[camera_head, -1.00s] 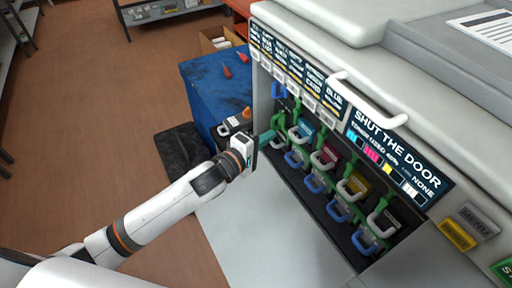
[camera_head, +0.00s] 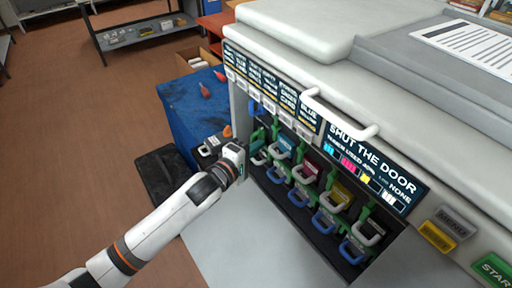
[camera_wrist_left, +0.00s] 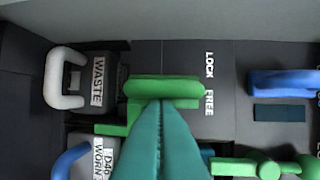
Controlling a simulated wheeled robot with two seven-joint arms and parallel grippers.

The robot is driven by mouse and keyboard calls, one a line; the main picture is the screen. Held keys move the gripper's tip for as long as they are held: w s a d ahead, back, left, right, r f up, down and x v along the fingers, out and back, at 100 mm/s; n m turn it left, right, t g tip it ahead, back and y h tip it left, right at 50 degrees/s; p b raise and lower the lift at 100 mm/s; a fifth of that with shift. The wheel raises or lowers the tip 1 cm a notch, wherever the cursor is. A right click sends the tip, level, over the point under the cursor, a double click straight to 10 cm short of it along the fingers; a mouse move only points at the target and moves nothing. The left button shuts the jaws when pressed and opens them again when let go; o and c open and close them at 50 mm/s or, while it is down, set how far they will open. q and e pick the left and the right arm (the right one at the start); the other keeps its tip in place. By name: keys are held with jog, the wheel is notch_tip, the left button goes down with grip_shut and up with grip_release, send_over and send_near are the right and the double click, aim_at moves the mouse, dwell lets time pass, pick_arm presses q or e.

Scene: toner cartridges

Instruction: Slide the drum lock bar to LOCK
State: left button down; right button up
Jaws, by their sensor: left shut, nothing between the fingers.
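In the left wrist view, a horizontal green bar (camera_wrist_left: 180,88) lies beside the white LOCK and FREE lettering (camera_wrist_left: 209,82), at a height between the two words and nearer FREE. My left gripper (camera_wrist_left: 163,112), with teal fingers, is shut and empty. Its tips overlap the middle of the bar in that view; whether they touch it I cannot tell. In the head view the left gripper (camera_head: 244,158) is at the left end of the printer's open bay. The bar is hard to make out there. My right gripper is not in view.
A WASTE unit with a white handle (camera_wrist_left: 57,78) is left of the bar, a blue handle (camera_wrist_left: 285,82) right of it. The bay holds several coloured cartridges, such as the yellow one (camera_head: 340,195), with blue handles below. A blue-topped table (camera_head: 185,105) stands to the left.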

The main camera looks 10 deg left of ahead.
pick_arm(q)
jog(key=shift+w+a, duration=0.35)
jog(key=a+p+v, duration=0.1)
jog(key=p+v, duration=0.3)
jog(key=v, duration=0.3)
jog(key=shift+w+f, duration=0.3)
jog(key=shift+f, duration=0.05)
jog(key=shift+a, duration=0.15)
dwell(0.4)
